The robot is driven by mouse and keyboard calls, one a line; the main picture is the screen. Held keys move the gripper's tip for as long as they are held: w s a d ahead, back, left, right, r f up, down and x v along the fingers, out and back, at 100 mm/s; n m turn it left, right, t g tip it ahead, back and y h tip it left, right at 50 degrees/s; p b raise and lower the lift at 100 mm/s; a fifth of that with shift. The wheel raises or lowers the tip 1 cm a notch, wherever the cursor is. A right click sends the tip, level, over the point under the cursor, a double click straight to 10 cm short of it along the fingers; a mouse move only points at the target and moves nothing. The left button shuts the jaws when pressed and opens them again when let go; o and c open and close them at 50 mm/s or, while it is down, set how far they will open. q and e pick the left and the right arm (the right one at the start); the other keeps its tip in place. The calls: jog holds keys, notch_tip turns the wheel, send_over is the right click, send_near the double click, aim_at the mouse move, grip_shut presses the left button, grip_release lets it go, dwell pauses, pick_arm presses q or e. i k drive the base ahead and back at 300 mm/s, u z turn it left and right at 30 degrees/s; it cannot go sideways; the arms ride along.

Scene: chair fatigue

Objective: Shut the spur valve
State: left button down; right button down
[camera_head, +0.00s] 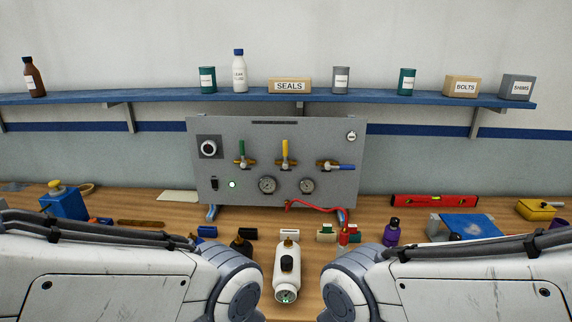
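A grey panel (223,133) stands upright at the back of the wooden bench. It carries three brass valves. The left valve has a green lever (242,150) pointing up, and the middle valve has a yellow lever (285,149) pointing up. The right valve has a blue lever (347,167) lying sideways to the right. I cannot read any label saying which is the spur valve. Both my arms come in low from the sides, well in front of the panel. Neither gripper shows.
A white cylindrical device (287,265) stands between my arms. Small items clutter the bench; a blue shelf (270,97) runs above.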

aim_at(342, 167)
jog(key=u, duration=0.45)
jog(key=i, duration=1)
jog(key=z, duration=0.05)
